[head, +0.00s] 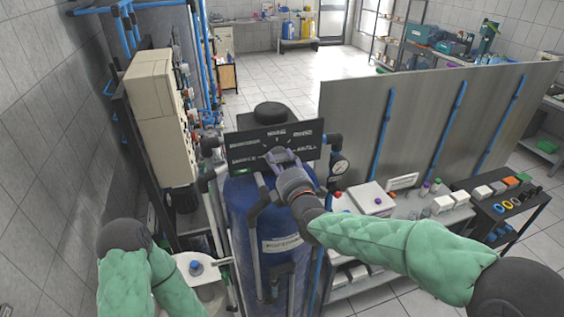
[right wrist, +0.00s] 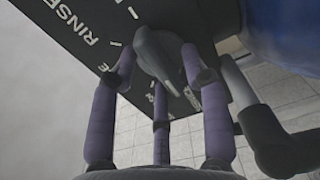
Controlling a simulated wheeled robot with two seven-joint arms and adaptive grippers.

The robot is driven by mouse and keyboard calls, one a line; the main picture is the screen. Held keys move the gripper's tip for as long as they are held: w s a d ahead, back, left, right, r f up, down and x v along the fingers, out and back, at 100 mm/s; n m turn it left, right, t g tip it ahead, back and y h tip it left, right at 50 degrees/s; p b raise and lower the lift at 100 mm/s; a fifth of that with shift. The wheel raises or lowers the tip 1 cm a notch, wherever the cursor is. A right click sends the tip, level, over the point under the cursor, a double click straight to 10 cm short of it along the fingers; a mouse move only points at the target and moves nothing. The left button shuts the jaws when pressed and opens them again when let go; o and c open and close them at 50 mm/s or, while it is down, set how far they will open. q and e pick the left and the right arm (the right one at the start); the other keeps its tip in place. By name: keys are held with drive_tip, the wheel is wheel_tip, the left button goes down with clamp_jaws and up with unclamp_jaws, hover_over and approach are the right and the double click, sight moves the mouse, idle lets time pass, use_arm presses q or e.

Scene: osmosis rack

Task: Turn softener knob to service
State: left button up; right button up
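The softener is a tall blue tank (head: 243,207) with a dark label panel (head: 247,145) on its front top. The panel also fills the upper part of the right wrist view (right wrist: 75,25), where the word RINSE is readable. A grey knob (right wrist: 157,50) with a tapered pointer sits on it, its narrow end toward the lower right of that picture. My right gripper (head: 284,158) is at the panel, its purple fingers (right wrist: 157,62) around the knob on several sides. The fingertips are very close to the knob; firm contact cannot be told. My left gripper is out of view.
A pressure gauge (head: 339,165) and dark pipes stand right of the panel. Beige boxes (head: 158,110) and blue pipes are on the left. A grey partition (head: 420,115) and a bench with small boxes (head: 372,198) lie to the right. Open tiled floor (head: 280,85) lies behind.

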drive_tip(key=shift+r, duration=0.1)
drive_tip(key=v, duration=1.2)
idle(0.4)
drive_tip(key=s+d+f+m+g+h+b, duration=0.15)
drive_tip(key=f+m+g+b, duration=0.35)
drive_tip(key=f, duration=1.6)
drive_tip(key=d+f+m+g+h+b, duration=0.2)
drive_tip(key=f+m+b, duration=0.45)
drive_tip(key=f, duration=1.45)
drive_tip(key=s+d+f+m+g+b, duration=0.1)
drive_tip(key=s+f+m+g+b, duration=0.2)
drive_tip(key=s+f, duration=0.4)
drive_tip(key=s+f+m+g+y+b, duration=0.1)
drive_tip(key=s+f+m+g+b, duration=0.2)
drive_tip(key=f, duration=1.3)
drive_tip(key=s+d+f+m+g+y+b, duration=0.1)
drive_tip(key=s+f+m+g+b, duration=0.2)
drive_tip(key=s+f+m+b, duration=0.3)
drive_tip(key=s+f+b, duration=0.1)
drive_tip(key=s+f, duration=0.4)
drive_tip(key=shift+d+f+m+g, duration=0.2)
drive_tip(key=shift+d+m+g, duration=0.1)
drive_tip(key=shift+m+g, duration=0.1)
